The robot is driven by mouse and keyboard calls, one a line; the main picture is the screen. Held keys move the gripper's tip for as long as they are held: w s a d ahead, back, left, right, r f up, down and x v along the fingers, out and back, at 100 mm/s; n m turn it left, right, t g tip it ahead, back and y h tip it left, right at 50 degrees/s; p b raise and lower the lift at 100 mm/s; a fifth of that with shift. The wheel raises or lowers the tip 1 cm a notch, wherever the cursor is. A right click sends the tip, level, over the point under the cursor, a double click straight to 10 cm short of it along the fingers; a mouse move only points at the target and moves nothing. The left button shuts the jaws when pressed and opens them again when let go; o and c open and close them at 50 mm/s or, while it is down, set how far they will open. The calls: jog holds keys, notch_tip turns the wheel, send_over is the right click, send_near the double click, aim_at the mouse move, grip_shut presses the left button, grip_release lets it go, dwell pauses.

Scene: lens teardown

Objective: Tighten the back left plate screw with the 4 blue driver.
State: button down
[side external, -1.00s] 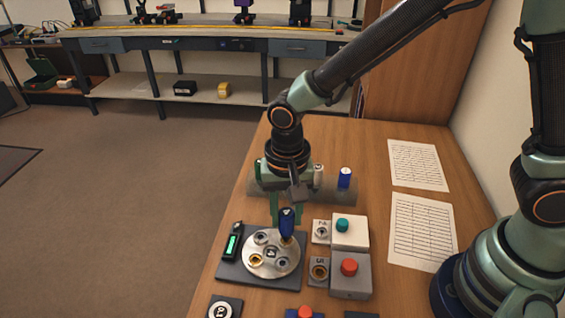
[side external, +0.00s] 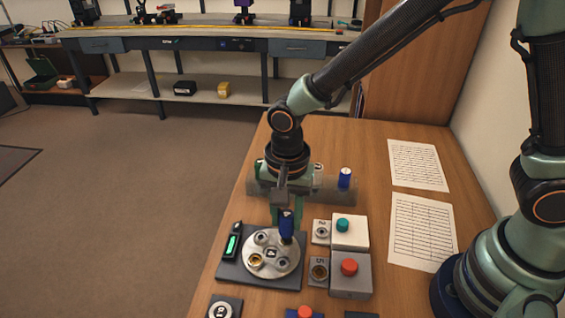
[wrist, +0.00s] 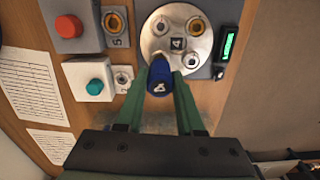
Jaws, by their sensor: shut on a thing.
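The round silver plate (side external: 271,267) lies on a dark square base, with several screw positions around a "4" mark; it also shows in the wrist view (wrist: 176,17). The blue driver (side external: 287,225) stands roughly upright over the plate's back right screw position as seen in the side view. It hides that screw, so I cannot tell whether the tip is seated. My gripper (side external: 286,213) is shut on the blue driver's handle, seen from above in the wrist view (wrist: 159,78). A silver screw (side external: 261,237) and a gold one (side external: 256,260) show on the plate.
A green-lit display (side external: 233,244) sits on the base's left side. A white box with teal button (side external: 342,225) and a grey box with red button (side external: 349,267) stand close right. A grey cylinder rack with a blue piece (side external: 345,178) lies behind. Paper sheets (side external: 423,230) lie right.

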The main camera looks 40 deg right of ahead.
dwell(0.3)
jog(key=m, duration=0.3)
jog(key=shift+m, duration=0.4)
jog(key=m, duration=0.3)
jog(key=shift+m, duration=0.3)
jog(key=shift+m, duration=1.8)
